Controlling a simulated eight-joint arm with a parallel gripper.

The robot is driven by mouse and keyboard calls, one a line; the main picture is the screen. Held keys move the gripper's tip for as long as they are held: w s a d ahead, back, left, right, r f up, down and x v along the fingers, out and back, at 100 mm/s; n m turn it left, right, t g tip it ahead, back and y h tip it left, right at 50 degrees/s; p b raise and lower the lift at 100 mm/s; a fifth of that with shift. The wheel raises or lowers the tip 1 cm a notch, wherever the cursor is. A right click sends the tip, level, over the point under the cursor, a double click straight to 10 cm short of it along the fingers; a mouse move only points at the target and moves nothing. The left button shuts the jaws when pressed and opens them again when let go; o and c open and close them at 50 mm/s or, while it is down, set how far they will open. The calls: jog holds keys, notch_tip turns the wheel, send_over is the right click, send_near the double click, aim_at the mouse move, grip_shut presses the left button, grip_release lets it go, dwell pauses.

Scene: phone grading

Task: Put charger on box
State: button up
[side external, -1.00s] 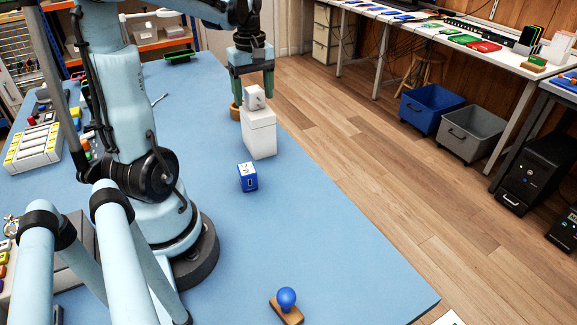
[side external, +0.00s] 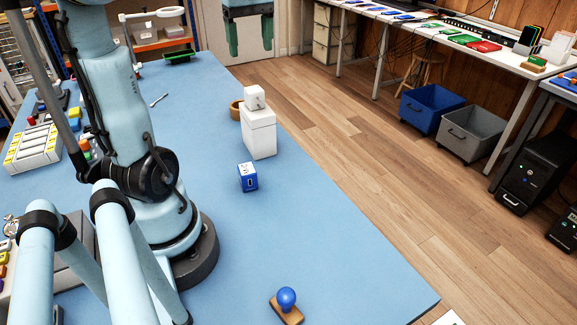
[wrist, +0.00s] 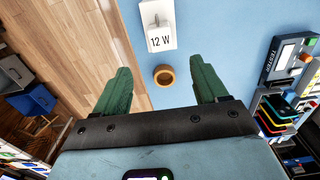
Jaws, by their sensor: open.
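The small white charger (side external: 254,98) sits on top of the tall white box (side external: 260,134) near the right edge of the blue table. In the wrist view the charger (wrist: 156,20) lies on the box, whose face reads "12 W" (wrist: 160,42). My gripper (side external: 250,50) is open and empty, raised well above and behind the box in the side external view. Its green fingers are wide apart in the wrist view (wrist: 160,85), and neither touches the charger or box.
A blue cube-like block (side external: 247,177) lies in front of the box. A blue-knobbed stamp (side external: 287,302) is at the table's front. The blue table (side external: 330,250) is clear between these.

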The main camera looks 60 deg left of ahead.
jog(key=w+d+f+m+t, duration=0.1)
jog(key=d+f+m+t, duration=0.2)
jog(key=d+m, duration=0.6)
jog(key=d+f+m+t, duration=0.4)
jog(key=d+f+m, duration=0.4)
jog(key=d, duration=0.7)
jog(key=shift+w+f+m, duration=0.15)
jog(key=shift+w+m, duration=0.25)
